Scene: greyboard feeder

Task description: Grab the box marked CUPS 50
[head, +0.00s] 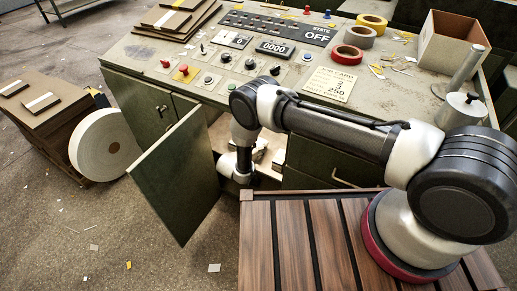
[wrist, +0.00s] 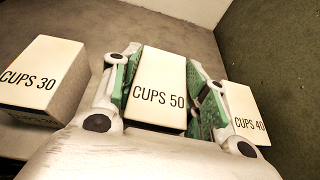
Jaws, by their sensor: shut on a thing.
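The box marked CUPS 50 (wrist: 158,85) is a pale box with dark lettering. It sits between the two fingers of my gripper (wrist: 165,100) in the wrist view. The green finger pads are against its left and right sides, and the gripper is shut on it. In the head view my arm reaches down into the open cabinet (head: 215,150) under the console, and the gripper's fingers and the held box are not clear there. Whether the box is lifted, I cannot tell.
The open cabinet door (head: 178,175) sticks out left of my arm. A white roll (head: 106,145) stands further left.

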